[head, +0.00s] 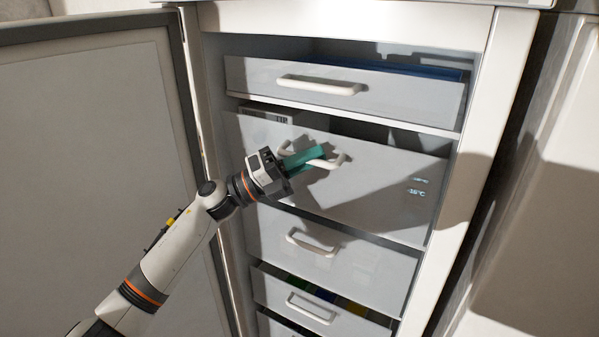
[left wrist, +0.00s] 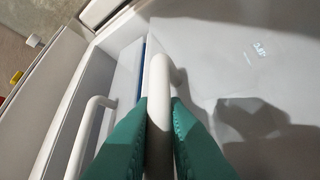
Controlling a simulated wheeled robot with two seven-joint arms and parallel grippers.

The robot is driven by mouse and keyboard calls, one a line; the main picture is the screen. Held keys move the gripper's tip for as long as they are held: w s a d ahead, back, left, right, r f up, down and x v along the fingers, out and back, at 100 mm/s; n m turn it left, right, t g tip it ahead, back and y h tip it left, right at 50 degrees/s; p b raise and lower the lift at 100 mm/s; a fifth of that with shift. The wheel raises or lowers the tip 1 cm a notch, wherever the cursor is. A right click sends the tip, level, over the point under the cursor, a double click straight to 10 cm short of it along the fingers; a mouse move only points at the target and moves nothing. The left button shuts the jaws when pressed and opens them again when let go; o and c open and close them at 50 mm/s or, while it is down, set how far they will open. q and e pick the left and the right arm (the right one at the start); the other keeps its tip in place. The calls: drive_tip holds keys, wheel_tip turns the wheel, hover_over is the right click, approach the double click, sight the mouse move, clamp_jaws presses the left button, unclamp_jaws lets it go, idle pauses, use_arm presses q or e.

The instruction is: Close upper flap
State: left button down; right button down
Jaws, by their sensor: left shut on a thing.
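The upper flap (head: 390,185) is a light grey freezer front with a white handle and a small "-15°C" marking. It leans outward at the top, with a dark gap above it. My left gripper (head: 306,158) is shut on the flap's white handle (head: 335,162). In the left wrist view the green fingers (left wrist: 152,140) sit on both sides of the handle bar (left wrist: 158,95). The fingers hide part of the handle in the head view. My right gripper is not in view.
A drawer with a white handle (head: 322,85) is above the flap, and a drawer (head: 330,250) is directly below it. Lower drawers (head: 330,300) show coloured contents. The freezer door (head: 90,180) stands open at the left. The cabinet's side wall (head: 470,170) bounds the right.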

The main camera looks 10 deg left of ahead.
use_arm(q)
drive_tip(key=shift+w+d+r+n+y+p, duration=0.1)
drive_tip(key=shift+w+d+n+y+p, duration=0.2)
drive_tip(key=shift+w, duration=0.2)
drive_tip(key=shift+w+d+r+n+y+p, duration=0.1)
drive_tip(key=shift+w+n+y, duration=0.1)
drive_tip(key=shift+w+n, duration=0.25)
drive_tip(key=c, duration=1.6)
unclamp_jaws()
drive_tip(key=b+v, duration=0.6)
drive_tip(key=v, duration=0.6)
drive_tip(key=shift+f, duration=0.1)
